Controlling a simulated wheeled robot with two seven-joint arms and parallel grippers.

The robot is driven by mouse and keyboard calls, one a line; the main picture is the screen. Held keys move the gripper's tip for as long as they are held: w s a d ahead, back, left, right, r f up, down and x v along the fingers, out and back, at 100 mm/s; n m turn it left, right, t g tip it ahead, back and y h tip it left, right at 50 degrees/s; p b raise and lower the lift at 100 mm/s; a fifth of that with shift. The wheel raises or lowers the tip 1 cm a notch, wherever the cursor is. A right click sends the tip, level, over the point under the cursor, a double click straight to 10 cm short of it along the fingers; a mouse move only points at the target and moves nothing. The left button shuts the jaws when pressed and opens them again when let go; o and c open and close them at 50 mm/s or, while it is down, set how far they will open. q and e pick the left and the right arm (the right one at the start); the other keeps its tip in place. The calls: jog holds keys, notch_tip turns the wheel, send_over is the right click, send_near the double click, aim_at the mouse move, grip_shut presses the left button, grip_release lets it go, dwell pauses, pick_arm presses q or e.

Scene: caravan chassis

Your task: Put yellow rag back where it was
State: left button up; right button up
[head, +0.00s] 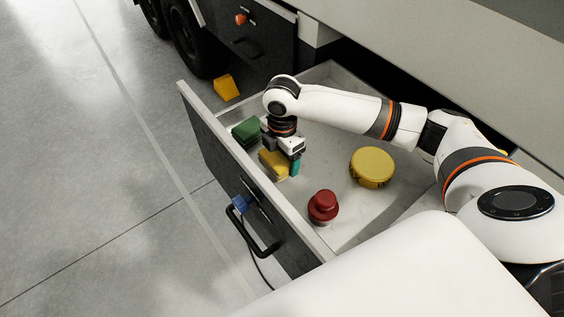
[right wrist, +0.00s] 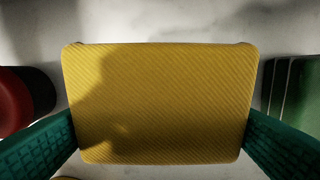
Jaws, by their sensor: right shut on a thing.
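The yellow rag (head: 272,163) is a small ribbed block inside the open drawer (head: 328,226), near its front panel. It fills the middle of the right wrist view (right wrist: 160,100). My right gripper (head: 282,160) points down over it, with teal fingers on either side of the rag; it is shut on the rag. The wrist view shows both fingertips (right wrist: 160,135) at the rag's left and right edges. I cannot tell whether the rag touches the drawer floor. My left gripper is not in view.
A green block (head: 246,130) lies beside the rag; a red knobbed object (head: 323,206) and a round yellow container (head: 372,167) also stand in the drawer. A yellow wedge (head: 226,87) lies on the floor by the wheels. The drawer has a black handle (head: 254,236).

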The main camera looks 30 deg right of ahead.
aim_at(282, 164)
jog(key=shift+f, duration=1.75)
jog(key=shift+f, duration=0.1)
jog(key=o, duration=0.9)
notch_tip(282, 164, up, 11)
jog(key=shift+r+b, duration=0.2)
jog(key=shift+b, duration=0.4)
jog(key=shift+r, duration=0.5)
